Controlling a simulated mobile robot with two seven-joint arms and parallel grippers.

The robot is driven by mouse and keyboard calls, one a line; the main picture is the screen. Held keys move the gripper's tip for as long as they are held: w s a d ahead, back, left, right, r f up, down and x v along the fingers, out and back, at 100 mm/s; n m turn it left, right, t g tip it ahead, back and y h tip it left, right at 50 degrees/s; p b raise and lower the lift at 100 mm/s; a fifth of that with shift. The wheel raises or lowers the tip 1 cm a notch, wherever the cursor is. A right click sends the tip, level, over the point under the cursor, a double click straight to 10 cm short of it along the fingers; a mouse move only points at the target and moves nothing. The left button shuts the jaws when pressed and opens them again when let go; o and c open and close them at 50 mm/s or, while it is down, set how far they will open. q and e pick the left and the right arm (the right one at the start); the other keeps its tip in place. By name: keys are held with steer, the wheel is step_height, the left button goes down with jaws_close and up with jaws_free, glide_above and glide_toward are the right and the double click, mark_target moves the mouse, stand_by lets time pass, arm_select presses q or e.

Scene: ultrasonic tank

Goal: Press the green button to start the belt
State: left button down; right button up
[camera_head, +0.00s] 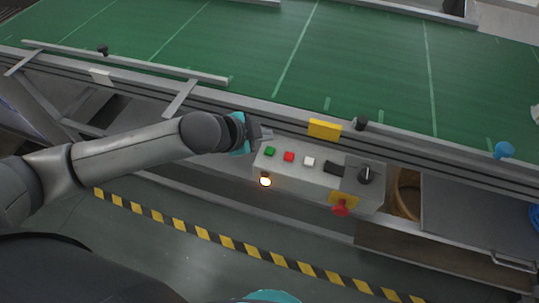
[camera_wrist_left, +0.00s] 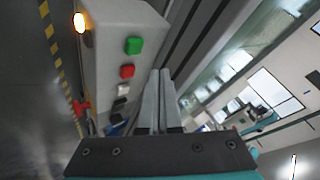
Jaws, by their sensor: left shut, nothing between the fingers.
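The green button (camera_head: 270,151) is the leftmost square button on the grey control box (camera_head: 318,178) at the belt's near side. It also shows in the left wrist view (camera_wrist_left: 133,46), at the upper middle. My left gripper (camera_head: 266,135) is shut and empty, close to the box's upper left corner near the green button. In the left wrist view its fingers (camera_wrist_left: 160,92) lie together, to the lower right of the green button and apart from it in the picture. My right gripper is not in either view.
The box also carries a red button (camera_head: 289,156), a white button (camera_head: 309,161), a black knob (camera_head: 366,175), a red mushroom button (camera_head: 340,208) on yellow and a glowing lamp (camera_head: 265,182). The green belt (camera_head: 300,60) runs behind. A yellow block (camera_head: 324,129) sits on the belt rail.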

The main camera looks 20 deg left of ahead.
mark_target(265, 152)
arm_select(q)
step_height(265, 152, down, 3)
steer(key=shift+r+b, duration=0.15)
steer(key=shift+b, duration=0.25)
stand_by(1.8)
steer(key=shift+f, duration=0.45)
